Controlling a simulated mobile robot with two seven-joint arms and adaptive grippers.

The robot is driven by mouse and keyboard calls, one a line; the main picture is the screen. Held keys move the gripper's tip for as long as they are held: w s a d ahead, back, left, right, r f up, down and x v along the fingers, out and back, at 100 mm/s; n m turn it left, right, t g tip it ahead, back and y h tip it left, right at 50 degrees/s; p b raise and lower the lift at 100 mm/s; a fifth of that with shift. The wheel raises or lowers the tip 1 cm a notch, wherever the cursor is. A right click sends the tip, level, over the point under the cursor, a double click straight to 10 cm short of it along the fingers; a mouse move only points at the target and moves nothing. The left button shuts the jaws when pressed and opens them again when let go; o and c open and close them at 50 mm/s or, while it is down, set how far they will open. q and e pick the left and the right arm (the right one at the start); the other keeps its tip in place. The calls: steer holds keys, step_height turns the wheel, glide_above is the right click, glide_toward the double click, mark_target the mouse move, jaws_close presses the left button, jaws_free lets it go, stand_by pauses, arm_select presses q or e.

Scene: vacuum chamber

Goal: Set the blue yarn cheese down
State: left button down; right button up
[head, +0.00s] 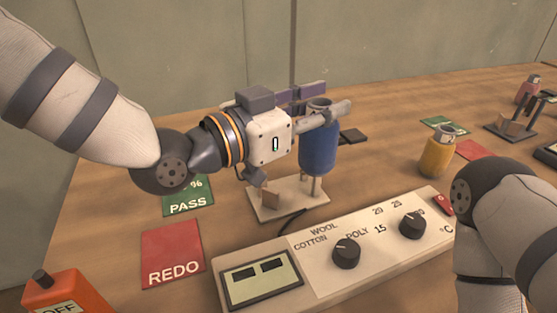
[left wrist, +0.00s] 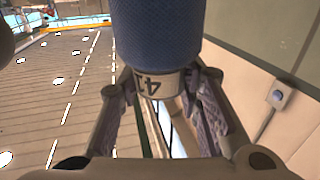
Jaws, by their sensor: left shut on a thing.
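The blue yarn cheese (head: 318,150) is upright in the head view, a blue cylinder with a pale core end at its top. My left gripper (head: 319,106) is shut on that pale end. In the left wrist view the blue yarn (left wrist: 155,35) fills the top middle, and its pale end with an upside-down number sits between the two fingers (left wrist: 162,95). The cheese is above the right part of a small cream stand (head: 290,200) with a short post; I cannot tell whether they touch. My right arm shows at the right, its gripper out of view.
A control box (head: 330,252) with two black knobs and a display stands in front. Green PASS (head: 188,197) and red REDO (head: 172,254) mats lie left. A yellow yarn cheese (head: 436,156) stands right, near another stand (head: 512,128). An orange box (head: 60,295) is front left.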

arm_select(q)
steer(key=w+a+f+b, duration=0.1)
steer(key=w+a+f, duration=0.3)
steer(key=f, duration=0.6)
steer(key=shift+a, duration=0.7)
arm_select(e)
steer(key=shift+s+f+g, duration=0.5)
steer(key=shift+s+f, duration=0.6)
arm_select(q)
steer(key=c, duration=1.2)
jaws_free()
steer(key=shift+f, duration=0.1)
steer(key=shift+o, duration=0.2)
steer(key=v, duration=1.2)
steer(key=shift+r+p, duration=0.2)
steer(key=shift+p, duration=0.1)
arm_select(e)
steer(key=shift+w+r+t, duration=0.3)
steer(key=shift+w+r, duration=0.35)
steer(key=shift+r, duration=0.05)
